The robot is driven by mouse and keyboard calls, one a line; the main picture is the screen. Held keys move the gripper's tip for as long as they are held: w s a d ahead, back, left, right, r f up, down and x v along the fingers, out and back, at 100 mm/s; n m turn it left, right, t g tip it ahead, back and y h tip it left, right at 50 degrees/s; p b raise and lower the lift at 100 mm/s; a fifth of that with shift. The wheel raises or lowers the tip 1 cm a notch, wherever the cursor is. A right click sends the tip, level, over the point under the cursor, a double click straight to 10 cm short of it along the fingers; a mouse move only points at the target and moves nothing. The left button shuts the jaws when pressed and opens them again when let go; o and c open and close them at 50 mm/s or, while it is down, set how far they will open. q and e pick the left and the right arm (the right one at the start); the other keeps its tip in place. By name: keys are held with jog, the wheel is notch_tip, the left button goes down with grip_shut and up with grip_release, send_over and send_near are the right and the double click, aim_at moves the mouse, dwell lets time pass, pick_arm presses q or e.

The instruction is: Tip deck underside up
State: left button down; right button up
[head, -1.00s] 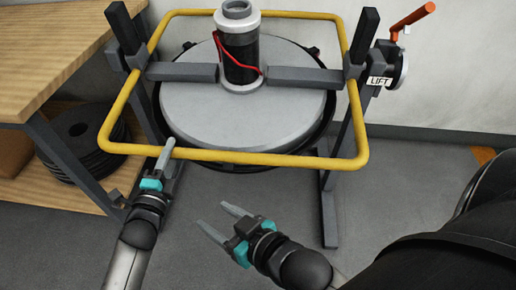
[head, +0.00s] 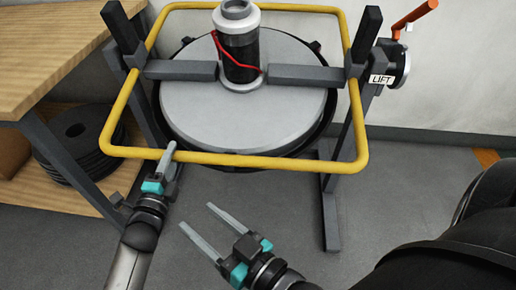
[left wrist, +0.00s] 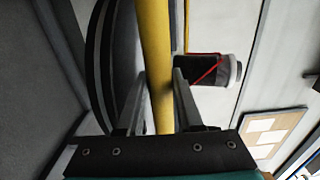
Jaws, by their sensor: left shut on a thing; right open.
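The deck (head: 245,108) is a round grey disc with a black rim, held in a dark stand with its motor cylinder (head: 239,55) on top. A yellow tube frame (head: 230,159) surrounds it. My left gripper (head: 169,152) is shut on the front bar of the yellow frame, near its left corner. In the left wrist view the yellow bar (left wrist: 156,60) runs between the two fingers. My right gripper (head: 204,224) is open and empty, in front of the frame and below it, apart from it. The deck's underside is hidden in the head view.
A lift crank (head: 412,18) with an orange handle stands at the right post beside a LIFT label (head: 381,80). A wooden bench (head: 60,50) is at the left, with black discs (head: 85,150) on its lower shelf.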

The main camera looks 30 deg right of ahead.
pick_arm(q)
notch_tip(320, 180, down, 7)
jog(key=w+d, duration=0.1)
jog(key=w, duration=0.1)
jog(key=shift+w+d, duration=0.15)
jog(key=shift+d, duration=0.1)
dwell(0.3)
